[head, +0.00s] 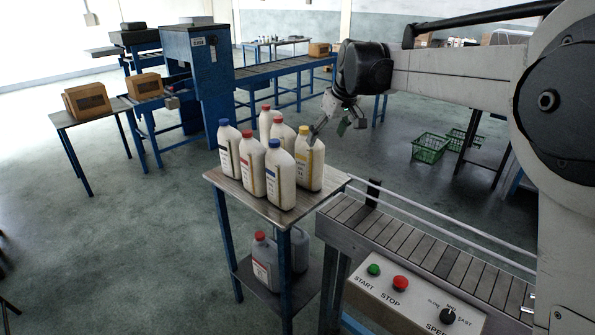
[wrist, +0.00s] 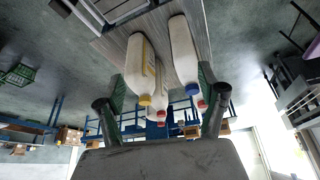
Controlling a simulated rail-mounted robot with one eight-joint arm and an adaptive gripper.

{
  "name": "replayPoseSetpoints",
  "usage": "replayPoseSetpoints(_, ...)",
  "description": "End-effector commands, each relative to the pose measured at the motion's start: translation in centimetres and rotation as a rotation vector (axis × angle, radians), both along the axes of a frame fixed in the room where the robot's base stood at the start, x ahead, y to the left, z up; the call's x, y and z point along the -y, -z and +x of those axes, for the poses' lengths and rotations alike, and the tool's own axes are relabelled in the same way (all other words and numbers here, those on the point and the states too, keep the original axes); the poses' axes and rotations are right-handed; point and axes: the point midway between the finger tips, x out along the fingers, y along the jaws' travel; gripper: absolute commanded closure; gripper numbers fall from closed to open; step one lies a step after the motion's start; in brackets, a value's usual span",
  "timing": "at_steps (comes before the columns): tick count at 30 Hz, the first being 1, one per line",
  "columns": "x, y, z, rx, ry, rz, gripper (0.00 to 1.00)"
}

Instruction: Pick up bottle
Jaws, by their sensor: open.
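Several white bottles with blue, red and yellow caps stand upright in a cluster on a small table (head: 216,177) in the head view. The yellow-capped bottle (head: 310,163) is at the right of the cluster, beside a blue-capped bottle (head: 280,179) and a red-capped bottle (head: 252,170). My gripper (head: 328,131) is open and empty, just right of the yellow-capped bottle's top; contact cannot be told. In the wrist view, my gripper's fingers (wrist: 162,100) are spread, with a bottle with a yellow label (wrist: 140,62) and another white bottle (wrist: 183,48) beyond them, seen upside down.
A roller conveyor (head: 400,237) with a START/STOP panel (head: 410,302) lies right of the table. Cardboard boxes (head: 87,99), a blue machine (head: 197,82) and green crates (head: 430,147) are farther off. Open floor lies left.

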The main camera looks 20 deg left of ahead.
Motion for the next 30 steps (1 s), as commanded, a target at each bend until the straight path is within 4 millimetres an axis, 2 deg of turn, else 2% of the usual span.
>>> replayPoseSetpoints(1, -1.9, 0.6, 1.0, -0.005, -0.029, -0.002, 0.28)
replayPoseSetpoints(3, -4.1, 1.5, 1.9, -0.011, -0.069, -0.005, 0.28)
replayPoseSetpoints(6, -6.8, 2.9, 2.9, -0.018, -0.118, -0.008, 0.28)
replayPoseSetpoints(10, -9.4, 4.3, 3.7, -0.026, -0.166, -0.010, 0.28)
replayPoseSetpoints(17, -11.3, 5.9, 4.2, -0.030, -0.197, -0.013, 0.28)
replayPoseSetpoints(30, -13.6, 12.3, 5.5, -0.030, -0.197, -0.013, 0.28)
